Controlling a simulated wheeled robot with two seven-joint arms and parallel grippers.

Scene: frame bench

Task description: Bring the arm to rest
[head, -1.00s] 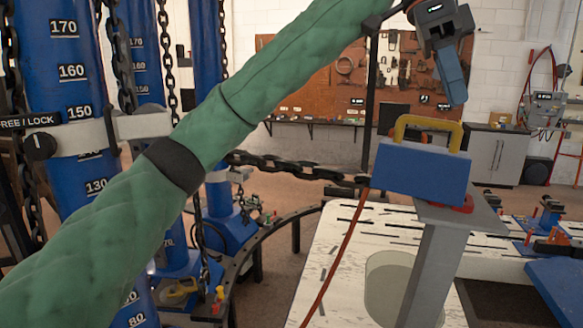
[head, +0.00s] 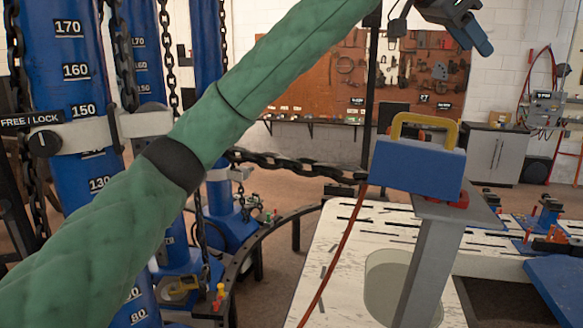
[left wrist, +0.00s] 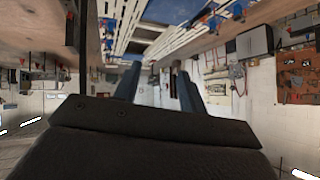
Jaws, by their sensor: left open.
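My left arm, in a green quilted sleeve, crosses the head view from the lower left to the top. My left gripper (head: 477,36) is at the top right of the head view, raised above the bench and partly cut off by the top edge. Its blue fingers show in the left wrist view (left wrist: 158,88), spread apart with nothing between them. A blue block with a yellow handle (head: 420,172) sits on a grey post (head: 432,262), below the gripper and apart from it. My right gripper does not show.
Blue columns with number plates (head: 70,72) and hanging chains stand at the left, behind my sleeve. A chain and a red cable (head: 335,265) run near the white slotted bench (head: 335,228). A pegboard with tools (head: 330,85) hangs on the far wall.

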